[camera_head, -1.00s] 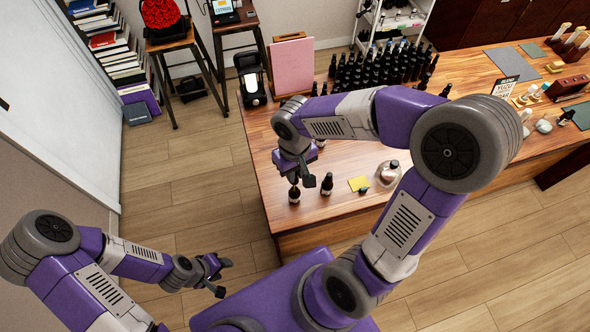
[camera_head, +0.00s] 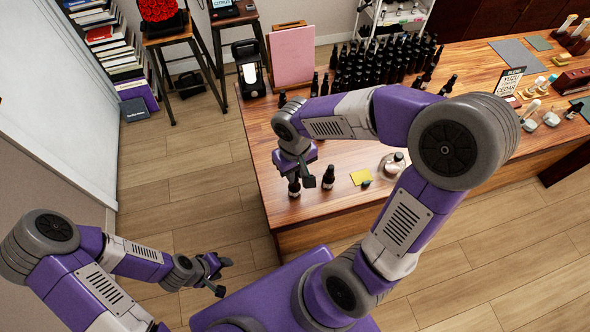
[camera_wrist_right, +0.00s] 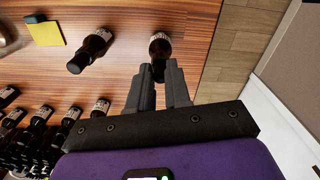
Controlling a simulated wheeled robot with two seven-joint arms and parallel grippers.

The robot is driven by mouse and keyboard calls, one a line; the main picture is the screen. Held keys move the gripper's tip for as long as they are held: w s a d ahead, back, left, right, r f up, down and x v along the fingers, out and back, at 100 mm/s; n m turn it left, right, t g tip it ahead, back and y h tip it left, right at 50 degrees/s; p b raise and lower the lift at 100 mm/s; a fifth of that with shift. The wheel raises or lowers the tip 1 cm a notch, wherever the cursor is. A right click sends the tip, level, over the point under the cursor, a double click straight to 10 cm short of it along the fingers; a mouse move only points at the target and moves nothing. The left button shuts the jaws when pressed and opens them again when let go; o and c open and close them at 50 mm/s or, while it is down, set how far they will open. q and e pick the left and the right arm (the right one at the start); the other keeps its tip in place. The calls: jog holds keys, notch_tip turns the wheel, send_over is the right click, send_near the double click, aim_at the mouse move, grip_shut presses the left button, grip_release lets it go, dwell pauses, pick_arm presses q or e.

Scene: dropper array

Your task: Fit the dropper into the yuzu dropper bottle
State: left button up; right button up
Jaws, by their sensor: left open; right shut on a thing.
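My right gripper (camera_wrist_right: 165,68) points down and is shut on the dropper (camera_wrist_right: 158,72), whose dark top shows narrowly between the fingertips. Right by the fingertips is a dark bottle with a pale label (camera_wrist_right: 160,45), which also shows under the gripper in the head view (camera_head: 294,188). Whether the dropper's tube is inside the neck is hidden. A second dark, capped bottle (camera_head: 328,177) stands to the right, and in the wrist view (camera_wrist_right: 92,48) to the left. I cannot read which label says yuzu. My left gripper (camera_head: 222,276) is open and empty, off the table's near left side.
A yellow pad (camera_head: 361,177), a small dark cap (camera_head: 365,184) and a round glass vessel (camera_head: 393,163) are to the right. Several dark bottles (camera_head: 385,68) crowd the table's back. A pink board (camera_head: 292,62) and a lamp (camera_head: 249,70) stand at the back left.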

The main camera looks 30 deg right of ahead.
jog(key=shift+f, duration=0.45)
jog(key=shift+r, duration=0.1)
jog(key=o, duration=0.7)
notch_tip(320, 180, up, 8)
jog(key=shift+f+p, duration=0.2)
jog(key=shift+p, duration=0.3)
